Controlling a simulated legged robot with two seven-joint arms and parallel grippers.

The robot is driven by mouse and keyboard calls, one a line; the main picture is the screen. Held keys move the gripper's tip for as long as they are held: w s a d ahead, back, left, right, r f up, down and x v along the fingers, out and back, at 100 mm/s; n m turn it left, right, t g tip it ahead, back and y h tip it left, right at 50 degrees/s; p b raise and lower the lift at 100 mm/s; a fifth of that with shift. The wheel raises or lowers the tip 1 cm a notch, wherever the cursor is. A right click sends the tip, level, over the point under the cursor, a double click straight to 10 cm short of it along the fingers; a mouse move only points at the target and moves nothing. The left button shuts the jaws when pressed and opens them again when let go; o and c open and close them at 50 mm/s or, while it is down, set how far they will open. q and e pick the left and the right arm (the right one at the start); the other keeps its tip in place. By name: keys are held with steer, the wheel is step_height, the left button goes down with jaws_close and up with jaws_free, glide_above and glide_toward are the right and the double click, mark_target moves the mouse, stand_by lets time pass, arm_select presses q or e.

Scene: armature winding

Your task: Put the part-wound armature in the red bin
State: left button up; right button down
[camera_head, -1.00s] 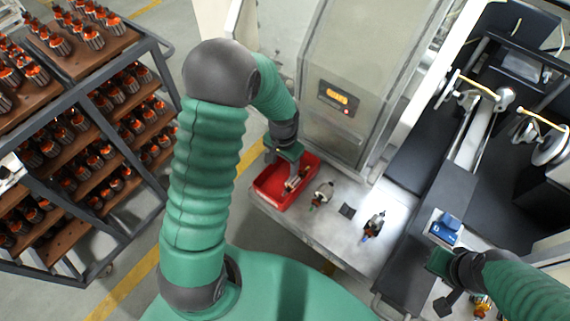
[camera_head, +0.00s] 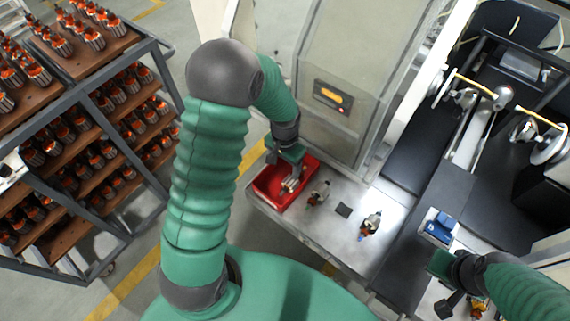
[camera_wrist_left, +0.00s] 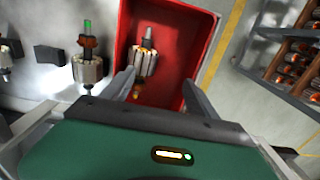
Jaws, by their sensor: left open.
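The red bin (camera_head: 270,198) stands at the left end of the grey bench. An armature (camera_wrist_left: 146,62) with a pale laminated core and orange-brown winding lies inside it; it also shows in the head view (camera_head: 291,185). My left gripper (camera_wrist_left: 158,78) is open at the bin, its fingers apart on either side of the armature's near end. The fingers look clear of the core. In the head view, the left gripper (camera_head: 287,172) partly hides the bin. My right gripper (camera_head: 443,285) is over the right of the bench; its jaw opening is unclear.
A blue part (camera_head: 441,226) sits near the winding machine. A rack (camera_head: 60,150) of armatures stands left.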

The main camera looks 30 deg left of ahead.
arm_select(q)
steer(key=shift+s, duration=0.1)
arm_select(e)
steer(key=shift+d+f, duration=0.1)
steer(key=shift+f, duration=0.05)
steer(key=shift+w+a+f+b, duration=0.3)
steer(key=shift+a+f+b, duration=0.3)
steer(key=shift+f+b, duration=0.35)
steer(key=shift+s+d+f+b, duration=0.25)
steer(key=shift+d+f+b, duration=0.15)
steer(key=shift+f+b, duration=0.2)
steer(key=shift+w, duration=0.1)
arm_select(q)
step_height(320, 180, up, 17)
steer(key=shift+a+f, duration=0.15)
steer(key=shift+a, duration=0.05)
arm_select(e)
steer(key=shift+a+r, duration=0.15)
steer(key=shift+a, duration=0.2)
arm_select(q)
steer(key=shift+d, duration=0.2)
arm_select(e)
steer(key=shift+d, duration=0.2)
